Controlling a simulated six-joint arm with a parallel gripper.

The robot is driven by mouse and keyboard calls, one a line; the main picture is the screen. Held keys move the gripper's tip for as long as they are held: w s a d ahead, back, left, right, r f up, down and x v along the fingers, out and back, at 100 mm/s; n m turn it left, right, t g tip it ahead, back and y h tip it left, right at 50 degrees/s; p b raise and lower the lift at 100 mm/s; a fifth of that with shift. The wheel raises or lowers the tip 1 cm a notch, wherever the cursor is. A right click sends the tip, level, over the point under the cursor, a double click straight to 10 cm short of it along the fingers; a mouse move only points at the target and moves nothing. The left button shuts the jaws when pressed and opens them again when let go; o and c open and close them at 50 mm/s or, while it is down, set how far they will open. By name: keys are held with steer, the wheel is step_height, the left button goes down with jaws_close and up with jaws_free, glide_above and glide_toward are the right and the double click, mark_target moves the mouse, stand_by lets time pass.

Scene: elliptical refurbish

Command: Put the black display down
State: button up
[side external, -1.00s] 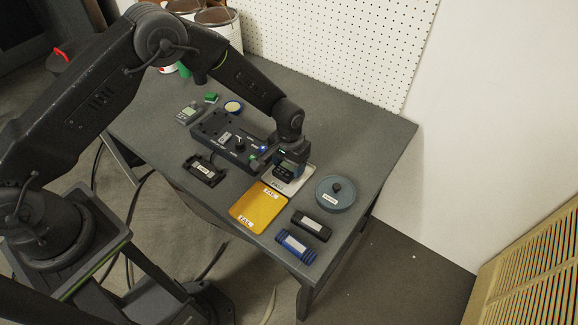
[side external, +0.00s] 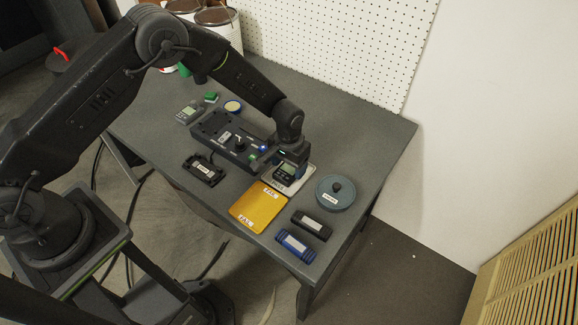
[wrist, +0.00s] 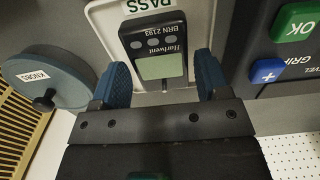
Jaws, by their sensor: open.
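The black display (wrist: 158,50) shows in the wrist view with a pale green screen, its label upside down. It rests on or just above the white PASS tray (wrist: 104,18). In the side view the display (side external: 285,171) is at the tray (side external: 302,180), under my gripper. My gripper (wrist: 163,82) is open in the wrist view, with blue fingertips on either side of the display's near end and gaps between. Its far end lies beyond the fingertips.
A yellow tray (side external: 258,207) lies in front of the white tray. A round KNOBS container (side external: 336,193) is to the right. A black module (side external: 312,225) and a blue one (side external: 296,245) lie near the front edge. A dark console (side external: 225,138) stands left.

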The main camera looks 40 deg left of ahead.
step_height(320, 180, up, 12)
step_height(320, 180, up, 9)
steer(key=t, duration=0.1)
glide_above(289, 169)
steer(key=s+a, duration=0.2)
steer(key=a, duration=0.1)
steer(key=s+a+r+t, duration=0.2)
steer(key=s+a+r, duration=0.2)
steer(key=s+r, duration=0.4)
steer(key=s+a+r+t, duration=0.1)
steer(key=s+a+r, duration=0.1)
steer(key=s, duration=0.6)
steer(key=s+a+r+t, duration=0.1)
steer(key=s+r, duration=0.3)
steer(key=s, duration=0.5)
steer(key=shift+a+r+t, duration=0.3)
steer(key=shift+a+r, duration=0.05)
steer(key=shift+a, duration=0.55)
